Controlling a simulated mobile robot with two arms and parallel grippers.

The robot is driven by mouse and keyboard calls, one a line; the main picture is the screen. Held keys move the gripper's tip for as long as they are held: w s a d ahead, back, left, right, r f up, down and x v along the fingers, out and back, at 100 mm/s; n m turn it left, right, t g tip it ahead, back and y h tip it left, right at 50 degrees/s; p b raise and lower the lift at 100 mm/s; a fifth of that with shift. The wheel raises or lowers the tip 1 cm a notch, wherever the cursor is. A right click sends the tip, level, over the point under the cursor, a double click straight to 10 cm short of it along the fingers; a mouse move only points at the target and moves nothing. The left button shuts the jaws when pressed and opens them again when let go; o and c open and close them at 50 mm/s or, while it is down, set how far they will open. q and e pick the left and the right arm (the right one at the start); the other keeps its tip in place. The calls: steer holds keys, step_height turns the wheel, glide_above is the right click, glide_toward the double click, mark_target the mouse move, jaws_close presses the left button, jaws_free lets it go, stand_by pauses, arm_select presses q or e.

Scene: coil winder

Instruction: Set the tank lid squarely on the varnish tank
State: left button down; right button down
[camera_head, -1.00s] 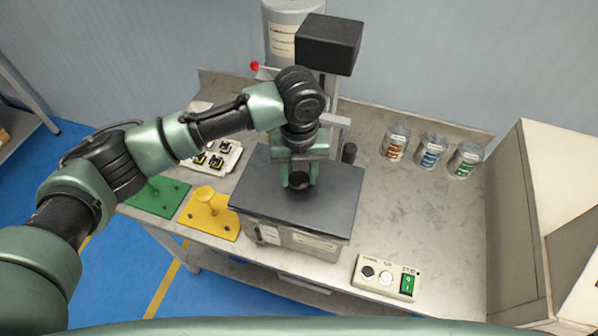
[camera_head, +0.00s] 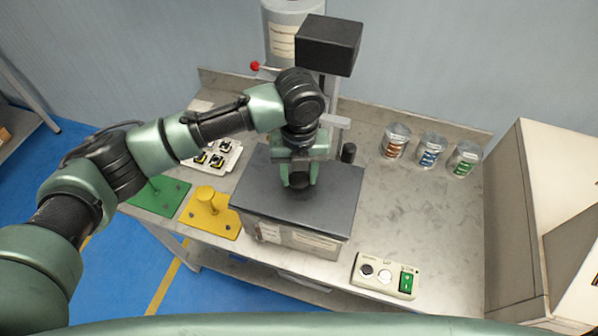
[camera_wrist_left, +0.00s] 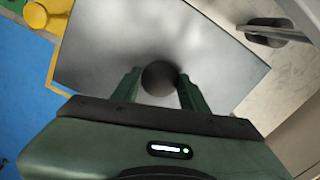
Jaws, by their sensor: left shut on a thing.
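The tank lid (camera_head: 333,196) is a flat dark grey plate with a round black knob at its middle. It lies over the top of the grey varnish tank (camera_head: 325,243), near the front of the bench, and its edges look roughly in line with the tank walls. My left gripper (camera_head: 299,181) comes down from above and is shut on the knob. The wrist view shows the knob (camera_wrist_left: 160,78) between the two green fingers (camera_wrist_left: 158,90), with the lid (camera_wrist_left: 200,45) spreading beneath. Any small gap under the lid cannot be told. My right gripper is not in view.
A yellow fixture (camera_head: 210,213) and a green plate (camera_head: 160,196) lie left of the tank. A white tray (camera_head: 219,156) is behind them. A control box (camera_head: 385,276) sits front right, and several cans (camera_head: 430,151) stand back right. The bench's right middle is clear.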

arm_select(q)
steer(key=shift+f, duration=0.85)
stand_by(0.4)
steer(key=c, duration=0.7)
jaws_free()
steer(key=shift+r+b, duration=0.45)
step_height(320, 180, up, 7)
steer(key=shift+f+b, duration=0.1)
steer(key=shift+b, duration=0.65)
